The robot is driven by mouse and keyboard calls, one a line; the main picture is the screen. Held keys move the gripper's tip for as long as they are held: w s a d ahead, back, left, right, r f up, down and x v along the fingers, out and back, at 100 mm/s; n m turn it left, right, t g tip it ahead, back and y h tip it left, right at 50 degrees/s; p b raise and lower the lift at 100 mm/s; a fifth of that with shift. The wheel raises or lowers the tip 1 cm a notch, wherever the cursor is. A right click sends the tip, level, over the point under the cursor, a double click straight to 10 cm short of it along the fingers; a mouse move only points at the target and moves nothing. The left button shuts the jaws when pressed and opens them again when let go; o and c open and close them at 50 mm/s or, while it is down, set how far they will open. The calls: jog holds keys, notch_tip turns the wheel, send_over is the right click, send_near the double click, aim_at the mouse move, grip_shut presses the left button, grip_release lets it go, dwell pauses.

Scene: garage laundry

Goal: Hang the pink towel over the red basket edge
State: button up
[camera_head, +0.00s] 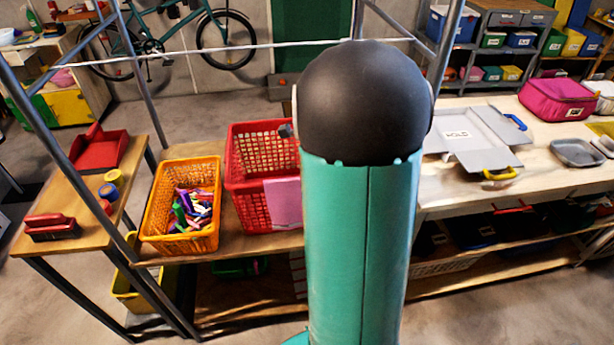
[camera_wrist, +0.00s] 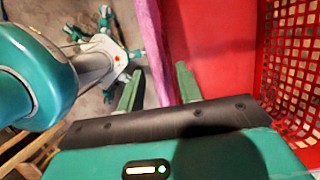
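The pink towel (camera_head: 283,203) hangs down the front of the red basket (camera_head: 247,192), at its right side, in the head view. In the wrist view the towel (camera_wrist: 152,45) shows edge-on as a narrow pink strip beside the red basket wall (camera_wrist: 215,45). My gripper (camera_wrist: 158,84) is open, with its two green fingers apart on either side of the strip. A gap with floor shows between the left finger and the towel; the right finger is against the red background. My arm hides most of the gripper and the basket's right part in the head view.
An orange basket (camera_head: 155,222) with several coloured pegs stands left of the red basket. A side table (camera_head: 75,200) holds a red dustpan (camera_head: 98,150), a brush (camera_head: 50,227) and tape rolls.

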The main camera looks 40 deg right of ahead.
jog(key=shift+r, duration=0.15)
jog(key=v, duration=1.3)
jog(key=shift+r, duration=0.3)
jog(key=shift+d, duration=0.1)
jog(key=s+a+n+t+h, duration=0.1)
jog(key=s+a+n, duration=0.3)
jog(key=a+n, duration=0.8)
jog(key=s+a+n+t+h, duration=0.1)
jog(key=s+a+n, duration=0.3)
jog(key=a+n, duration=0.8)
jog(key=a+t, duration=0.1)
jog(key=a, duration=0.5)
jog(key=shift+s+n+t+h, duration=0.25)
jog(key=shift+n+t+h, duration=0.05)
jog(key=shift+n+t, duration=0.1)
jog(key=shift+a+f, duration=0.1)
jog(key=shift+a, duration=0.05)
